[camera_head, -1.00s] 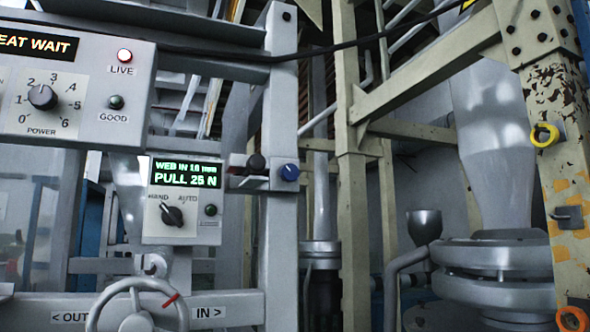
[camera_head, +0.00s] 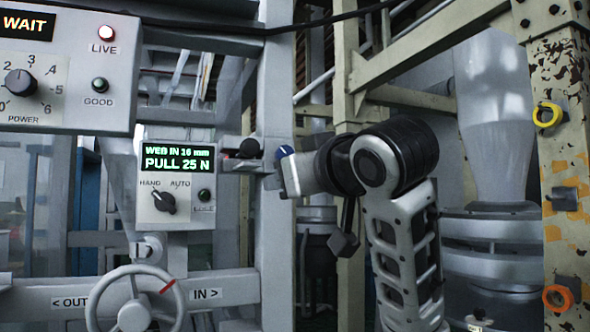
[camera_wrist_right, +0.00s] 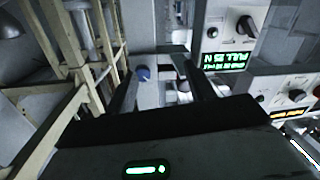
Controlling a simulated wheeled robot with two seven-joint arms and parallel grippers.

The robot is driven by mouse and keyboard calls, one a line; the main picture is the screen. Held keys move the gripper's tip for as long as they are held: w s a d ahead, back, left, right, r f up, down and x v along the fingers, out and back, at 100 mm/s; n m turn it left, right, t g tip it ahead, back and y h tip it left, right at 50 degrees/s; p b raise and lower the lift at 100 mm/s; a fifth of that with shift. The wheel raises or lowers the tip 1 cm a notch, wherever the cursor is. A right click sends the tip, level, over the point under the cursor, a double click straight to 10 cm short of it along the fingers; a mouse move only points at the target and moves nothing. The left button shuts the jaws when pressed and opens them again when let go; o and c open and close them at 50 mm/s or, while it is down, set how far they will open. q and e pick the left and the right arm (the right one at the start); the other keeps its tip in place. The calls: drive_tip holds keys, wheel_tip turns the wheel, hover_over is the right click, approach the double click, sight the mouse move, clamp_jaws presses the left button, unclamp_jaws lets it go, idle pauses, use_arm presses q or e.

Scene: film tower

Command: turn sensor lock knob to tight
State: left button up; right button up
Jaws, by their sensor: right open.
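My right gripper (camera_wrist_right: 160,70) is open and empty. In the right wrist view, the blue knob (camera_wrist_right: 143,73) appears between its two dark fingers, nearer the left one, apparently ahead of the tips; I cannot tell the gap. My left gripper is not in view.
The display box (camera_head: 176,185) reads "PULL 25 N" and has a HAND/AUTO switch. A power panel (camera_head: 68,70) hangs upper left. A handwheel (camera_head: 135,305) stands below. A beige frame (camera_head: 345,90) and a chipped post (camera_head: 560,180) stand right.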

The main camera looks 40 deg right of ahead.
drive_tip(key=m+h, duration=0.1)
approach(287, 154)
drive_tip(key=w+p, duration=0.2)
drive_tip(key=w, duration=0.1)
drive_tip(key=w+d+p, duration=0.1)
drive_tip(key=w+p, duration=0.1)
drive_tip(key=w, duration=0.2)
drive_tip(key=shift+w+d+f, duration=0.1)
drive_tip(key=shift+w+d, duration=0.1)
drive_tip(key=shift+w, duration=0.1)
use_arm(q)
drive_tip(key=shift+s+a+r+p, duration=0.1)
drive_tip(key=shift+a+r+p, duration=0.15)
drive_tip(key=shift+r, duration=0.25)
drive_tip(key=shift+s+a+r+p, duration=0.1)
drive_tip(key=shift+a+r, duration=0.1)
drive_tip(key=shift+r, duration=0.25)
use_arm(e)
drive_tip(key=shift+w+d+f, duration=0.1)
drive_tip(key=shift+w, duration=0.6)
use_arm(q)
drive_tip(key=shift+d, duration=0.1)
use_arm(e)
drive_tip(key=c, duration=1)
